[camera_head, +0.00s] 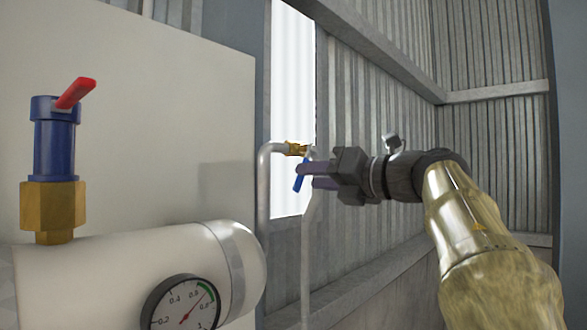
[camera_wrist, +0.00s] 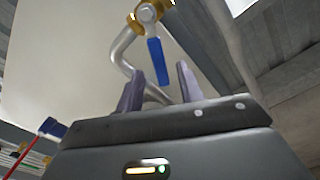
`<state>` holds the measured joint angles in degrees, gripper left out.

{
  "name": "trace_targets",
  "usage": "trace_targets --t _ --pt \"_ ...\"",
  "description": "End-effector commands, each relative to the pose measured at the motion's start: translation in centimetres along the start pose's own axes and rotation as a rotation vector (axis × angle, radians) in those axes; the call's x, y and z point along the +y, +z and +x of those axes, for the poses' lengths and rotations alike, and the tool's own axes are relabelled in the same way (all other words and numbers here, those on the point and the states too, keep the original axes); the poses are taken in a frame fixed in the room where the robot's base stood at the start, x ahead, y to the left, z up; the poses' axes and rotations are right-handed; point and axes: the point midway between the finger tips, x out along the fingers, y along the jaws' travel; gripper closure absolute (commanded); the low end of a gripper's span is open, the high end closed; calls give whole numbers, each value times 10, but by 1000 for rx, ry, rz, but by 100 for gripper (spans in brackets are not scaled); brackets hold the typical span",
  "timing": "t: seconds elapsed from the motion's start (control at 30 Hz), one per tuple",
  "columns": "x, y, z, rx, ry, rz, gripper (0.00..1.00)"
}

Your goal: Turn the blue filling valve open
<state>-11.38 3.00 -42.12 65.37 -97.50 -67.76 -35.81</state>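The blue filling valve has a blue handle (camera_head: 299,178) that hangs down from a brass body (camera_head: 296,148) on a grey pipe. In the wrist view the blue handle (camera_wrist: 157,62) hangs from the brass valve body (camera_wrist: 150,12) and tilts slightly. My gripper (camera_head: 308,175) reaches the handle from the right in the head view. In the wrist view my gripper (camera_wrist: 161,82) has its two purple-grey fingers apart, with the handle's lower end lined up with the gap between them. I see no clear contact; the depth between handle and fingers is hard to tell.
A white tank (camera_head: 130,270) with a pressure gauge (camera_head: 184,308) stands at the lower left. A blue valve with a red lever (camera_head: 75,93) rises from it on a brass fitting. A pale panel (camera_head: 130,130) is behind. Grey pipes (camera_head: 264,190) run down beside the window.

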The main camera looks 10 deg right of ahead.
Motion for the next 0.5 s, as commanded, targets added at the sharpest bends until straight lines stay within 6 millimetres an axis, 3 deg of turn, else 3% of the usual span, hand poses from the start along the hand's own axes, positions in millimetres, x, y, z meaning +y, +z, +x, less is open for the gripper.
trace_targets --t 0.23,0.5 --pt "2 2 43 3 2 1 63" --pt "0 0 58 0 0 0 63"
